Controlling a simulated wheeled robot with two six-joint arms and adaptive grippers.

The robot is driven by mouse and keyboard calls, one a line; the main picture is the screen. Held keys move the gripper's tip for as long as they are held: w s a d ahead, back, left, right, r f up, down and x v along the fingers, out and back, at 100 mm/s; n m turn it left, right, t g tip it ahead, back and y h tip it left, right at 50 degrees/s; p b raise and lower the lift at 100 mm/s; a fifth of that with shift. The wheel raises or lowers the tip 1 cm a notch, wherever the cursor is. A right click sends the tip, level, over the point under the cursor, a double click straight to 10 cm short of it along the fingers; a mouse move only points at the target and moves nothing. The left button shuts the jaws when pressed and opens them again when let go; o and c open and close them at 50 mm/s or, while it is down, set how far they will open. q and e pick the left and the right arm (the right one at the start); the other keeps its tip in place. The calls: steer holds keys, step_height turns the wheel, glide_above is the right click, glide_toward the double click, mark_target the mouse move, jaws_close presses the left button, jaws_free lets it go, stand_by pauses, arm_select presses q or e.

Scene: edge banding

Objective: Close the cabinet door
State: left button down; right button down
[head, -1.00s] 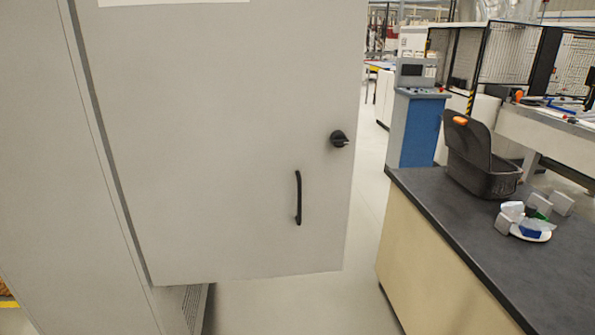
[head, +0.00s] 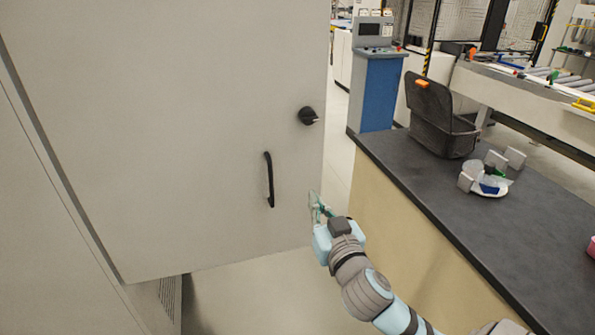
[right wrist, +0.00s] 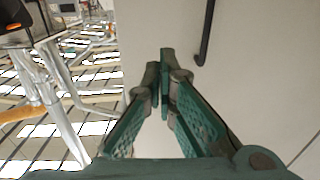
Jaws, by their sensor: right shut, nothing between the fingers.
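The grey cabinet door (head: 170,130) stands open in the head view, swung out from the cabinet body (head: 60,250) at the left. It carries a black vertical handle (head: 268,180) and a black knob (head: 308,116) near its free edge. My right gripper (head: 314,198) is at the lower right of the door, beside its free edge and right of the handle. In the right wrist view the green fingers (right wrist: 165,65) are shut and empty, with the door surface (right wrist: 250,80) and the handle (right wrist: 206,35) beyond them. My left gripper is not in view.
A dark-topped counter (head: 440,195) stands at the right, close to my right arm. It bears an open black case (head: 435,130) and several small blocks around a white dish (head: 490,190). A blue console (head: 377,90) stands behind. Floor shows between door and counter.

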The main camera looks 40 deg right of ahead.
mark_target(295, 164)
steer(key=p+x, duration=0.1)
steer(key=x, duration=1.3)
steer(key=shift+f, duration=0.1)
